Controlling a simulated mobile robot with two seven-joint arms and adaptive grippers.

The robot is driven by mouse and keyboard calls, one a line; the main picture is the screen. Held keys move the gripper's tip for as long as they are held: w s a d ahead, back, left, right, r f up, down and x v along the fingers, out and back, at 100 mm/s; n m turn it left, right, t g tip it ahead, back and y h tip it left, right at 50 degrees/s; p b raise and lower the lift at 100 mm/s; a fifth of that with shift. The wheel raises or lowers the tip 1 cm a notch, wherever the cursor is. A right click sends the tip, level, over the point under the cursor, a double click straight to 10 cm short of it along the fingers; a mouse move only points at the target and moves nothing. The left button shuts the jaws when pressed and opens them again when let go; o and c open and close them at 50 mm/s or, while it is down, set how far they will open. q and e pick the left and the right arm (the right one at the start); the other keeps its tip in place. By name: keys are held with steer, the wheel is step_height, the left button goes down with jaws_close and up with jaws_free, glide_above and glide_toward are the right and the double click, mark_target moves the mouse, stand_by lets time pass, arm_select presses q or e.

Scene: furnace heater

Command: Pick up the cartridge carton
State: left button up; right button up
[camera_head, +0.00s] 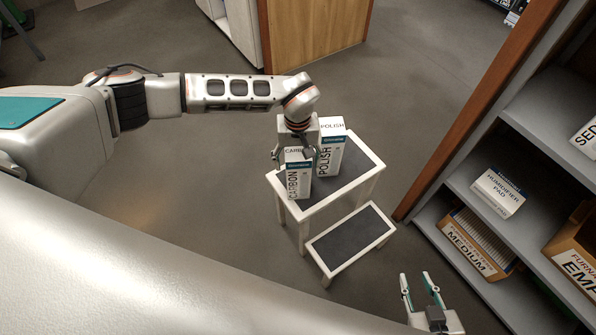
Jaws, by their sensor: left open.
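Two white and blue upright cartons stand on the top step of a white step stool (352,195). The front one, the carbon carton (298,182), is labelled CARBON; the polish carton (331,155) behind it to the right is labelled POLISH. Neither label reads cartridge. My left gripper (292,154) points down at the top of the carbon carton with its fingers open. The gripper hides part of that carton's top, and I cannot tell whether the fingers touch it. My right gripper (415,277) is open and empty at the bottom right, apart from the stool.
The lower step (350,240) of the stool is bare. A grey shelf unit (470,205) on the right holds a humidifier pad box (498,191), a MEDIUM box (470,250) and a brown furnace box (580,255). A wooden cabinet (315,35) stands behind. The floor left of the stool is clear.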

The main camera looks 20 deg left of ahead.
arm_select(q)
steer(key=c, duration=1.9)
arm_select(e)
steer(key=shift+w+r, duration=0.15)
arm_select(q)
steer(key=shift+r, duration=0.15)
